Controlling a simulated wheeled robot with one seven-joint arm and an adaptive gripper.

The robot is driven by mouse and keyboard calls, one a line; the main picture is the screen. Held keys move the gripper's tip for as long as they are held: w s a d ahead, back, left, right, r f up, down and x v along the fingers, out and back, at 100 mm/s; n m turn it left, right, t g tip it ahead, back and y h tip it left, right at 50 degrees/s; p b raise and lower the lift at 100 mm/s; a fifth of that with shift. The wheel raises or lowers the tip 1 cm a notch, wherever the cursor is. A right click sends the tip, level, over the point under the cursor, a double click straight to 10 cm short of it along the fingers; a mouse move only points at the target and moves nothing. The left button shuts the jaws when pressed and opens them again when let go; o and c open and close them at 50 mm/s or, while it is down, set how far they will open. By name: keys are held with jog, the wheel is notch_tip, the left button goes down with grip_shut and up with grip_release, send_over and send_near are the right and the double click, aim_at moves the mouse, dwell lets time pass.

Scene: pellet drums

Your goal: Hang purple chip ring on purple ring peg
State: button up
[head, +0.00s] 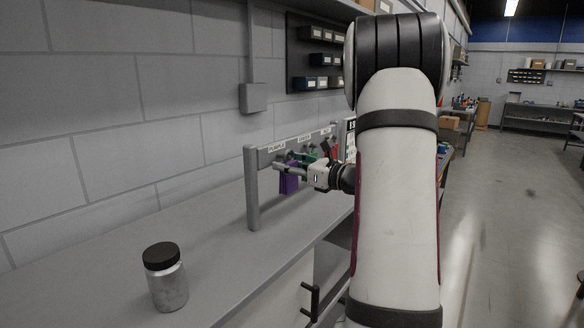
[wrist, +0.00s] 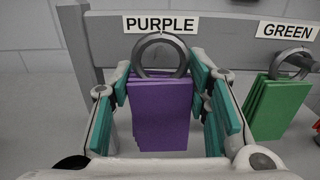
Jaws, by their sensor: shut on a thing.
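The purple chip ring is a stack of purple chips (wrist: 160,112) on a grey metal ring (wrist: 188,57). It is upright between the fingers of my gripper (wrist: 166,92), which is shut on it. In the head view the purple chips (head: 289,182) show below my gripper (head: 285,169), at the rack. The grey ring stands just below the PURPLE label (wrist: 161,24) on the rack's rail (wrist: 215,42). The purple peg itself is hidden, so I cannot tell whether the ring is around it.
A green chip stack (wrist: 275,106) hangs to the right under the GREEN label (wrist: 287,31). The rack's post (head: 252,188) stands left of my gripper. A jar with a black lid (head: 165,277) stands on the counter (head: 110,270), which is clear around it.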

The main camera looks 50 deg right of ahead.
jog(key=shift+w+a+f+b, duration=0.1)
jog(key=shift+w+f+b, duration=0.4)
jog(key=shift+w, duration=0.3)
jog(key=shift+w+a+f, duration=0.1)
jog(key=shift+w+f, duration=0.05)
jog(key=o, duration=1.1)
jog(key=shift+c, duration=0.2)
jog(key=shift+o, duration=0.9)
jog(key=shift+w, duration=0.15)
